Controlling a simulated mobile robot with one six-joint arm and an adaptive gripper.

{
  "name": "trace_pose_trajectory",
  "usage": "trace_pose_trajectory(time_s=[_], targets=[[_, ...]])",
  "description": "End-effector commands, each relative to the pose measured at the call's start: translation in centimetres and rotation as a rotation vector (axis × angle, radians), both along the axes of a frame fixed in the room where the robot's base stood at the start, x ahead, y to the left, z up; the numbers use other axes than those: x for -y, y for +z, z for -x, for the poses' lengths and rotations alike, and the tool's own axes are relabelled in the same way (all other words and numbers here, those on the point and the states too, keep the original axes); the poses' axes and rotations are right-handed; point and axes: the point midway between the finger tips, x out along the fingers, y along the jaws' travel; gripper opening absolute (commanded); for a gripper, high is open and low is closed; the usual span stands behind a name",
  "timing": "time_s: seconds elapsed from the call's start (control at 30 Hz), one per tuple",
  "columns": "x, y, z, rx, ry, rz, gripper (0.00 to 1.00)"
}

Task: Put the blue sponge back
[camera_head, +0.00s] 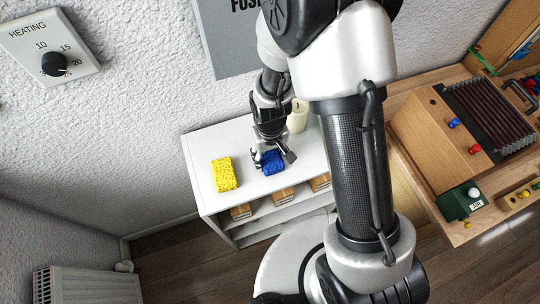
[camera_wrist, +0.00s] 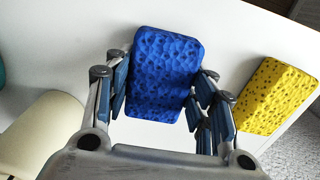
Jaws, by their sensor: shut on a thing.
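The blue sponge (camera_head: 273,162) is at my gripper (camera_head: 270,160) over the top of the white shelf unit (camera_head: 235,144). In the wrist view the blue sponge (camera_wrist: 163,72) sits between the two fingers of my gripper (camera_wrist: 160,95), which is shut on it. I cannot tell whether the sponge touches the shelf top. A yellow sponge (camera_head: 225,174) lies on the shelf top to the left of the blue one; in the wrist view the yellow sponge (camera_wrist: 277,97) is at the right.
A cream cylinder (camera_head: 298,115) stands on the shelf top behind my gripper. Wooden boxes (camera_head: 283,196) sit on the shelf below. A radiator (camera_head: 85,287) is at the lower left.

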Motion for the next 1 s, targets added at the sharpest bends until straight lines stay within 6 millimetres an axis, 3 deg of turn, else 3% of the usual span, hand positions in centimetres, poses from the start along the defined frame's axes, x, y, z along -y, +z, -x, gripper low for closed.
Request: trace_pose_trajectory(time_s=[0.13,0.17,0.43,0.83,1.0], targets=[[0.0,-0.5,0.0,-0.001,0.0,0.0,0.28],[0.0,-0.4,0.0,0.0,0.0,0.0,0.52],[0.0,-0.3,0.0,-0.001,0.0,0.0,0.7],[0.0,0.1,0.0,0.0,0.0,0.0,0.71],[0.0,2.8,-0.1,0.004,0.0,-0.001,0.71]])
